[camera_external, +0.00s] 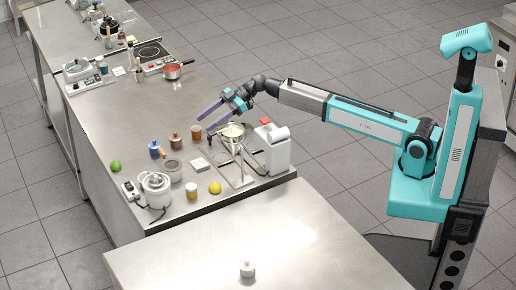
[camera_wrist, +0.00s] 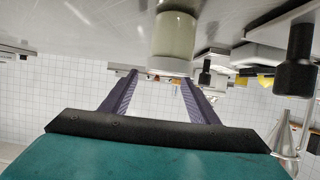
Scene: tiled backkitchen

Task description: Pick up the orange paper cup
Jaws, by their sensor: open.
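A small orange-brown cup (camera_external: 196,132) stands on the steel counter (camera_external: 110,120) in the external view, just at the fingertips of my gripper (camera_external: 203,126). My gripper is open, its two purple fingers apart and pointing left and down over the counter. In the wrist view, the fingers of my gripper (camera_wrist: 160,77) are spread with nothing clasped. That view looks inverted, with the counter at the top. A pale cylinder (camera_wrist: 175,35) with a white rim hangs from it near the fingers; I cannot tell if it is the same cup.
A brown jar (camera_external: 176,141) and a blue mill (camera_external: 155,149) stand left of the cup.

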